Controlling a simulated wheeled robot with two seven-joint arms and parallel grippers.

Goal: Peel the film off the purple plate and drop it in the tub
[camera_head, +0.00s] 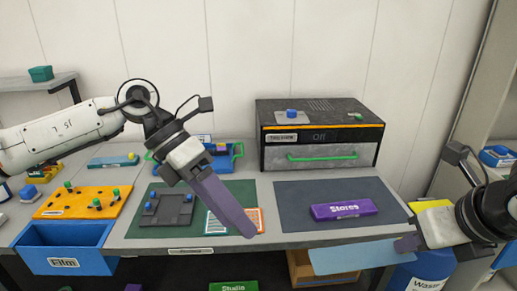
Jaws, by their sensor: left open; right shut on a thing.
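The purple plate (343,210), marked "Stores", lies on the dark blue-grey mat (295,222) right of the table's middle. A pale blue translucent film (352,258) is apart from the plate, in front of the table's edge. My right gripper (408,243), at the lower right, is shut on the film's right end. My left gripper (245,230) is open and empty over the green mat, left of the plate; its finger gap is hard to see at this angle. The blue tub labelled "Film" (62,262) is at the front left.
A black and orange box with a green handle (320,157) stands behind the plate. A yellow peg board (88,203) is behind the tub. A dark bracket (168,208) and an orange-edged card (234,220) lie on the green mat (185,240). A blue waste bin (425,272) stands at lower right.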

